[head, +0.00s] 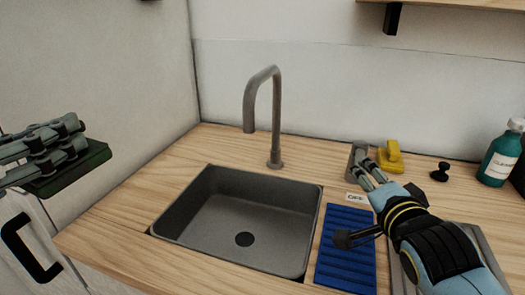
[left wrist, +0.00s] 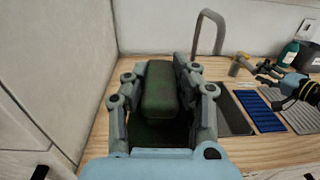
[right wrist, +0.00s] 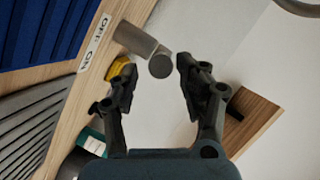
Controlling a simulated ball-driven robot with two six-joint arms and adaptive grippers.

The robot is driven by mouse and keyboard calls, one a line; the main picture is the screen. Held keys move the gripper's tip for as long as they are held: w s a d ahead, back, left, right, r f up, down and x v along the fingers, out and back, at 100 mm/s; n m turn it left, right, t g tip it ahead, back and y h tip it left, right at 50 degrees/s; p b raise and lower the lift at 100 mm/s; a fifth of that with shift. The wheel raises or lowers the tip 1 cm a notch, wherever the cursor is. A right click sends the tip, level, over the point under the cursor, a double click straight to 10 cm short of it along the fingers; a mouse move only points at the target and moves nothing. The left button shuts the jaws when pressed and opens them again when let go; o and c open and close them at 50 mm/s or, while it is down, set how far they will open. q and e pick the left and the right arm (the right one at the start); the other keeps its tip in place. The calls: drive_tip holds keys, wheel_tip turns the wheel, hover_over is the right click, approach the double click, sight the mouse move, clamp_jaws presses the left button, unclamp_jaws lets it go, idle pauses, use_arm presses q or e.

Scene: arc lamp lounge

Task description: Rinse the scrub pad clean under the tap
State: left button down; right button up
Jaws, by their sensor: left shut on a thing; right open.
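The dark green scrub pad (head: 88,170) is held by my left gripper (head: 66,142), left of the sink and above the counter's left end. In the left wrist view the pad (left wrist: 160,92) lies between the two fingers. The grey tap (head: 276,115) arches over the dark sink basin (head: 200,225); no water shows from its spout. My right gripper (head: 368,172) is open beside the grey tap lever (head: 357,155), right of the tap. In the right wrist view the lever's round end (right wrist: 160,66) sits between the open fingertips; I cannot tell whether they touch.
A small ON/OFF label (right wrist: 94,43) lies by the lever. A blue ribbed mat (head: 346,248) and a grey ribbed drainer (head: 482,240) lie right of the basin. A yellow object (head: 391,158), a black knob (head: 440,172) and a teal bottle (head: 500,158) stand behind my right arm.

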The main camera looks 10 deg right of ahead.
drive_tip(key=x, duration=0.7)
drive_tip(key=shift+w, duration=0.4)
drive_tip(key=c, duration=0.9)
drive_tip(key=shift+f, duration=0.1)
clamp_jaws()
drive_tip(key=shift+a+f, duration=0.15)
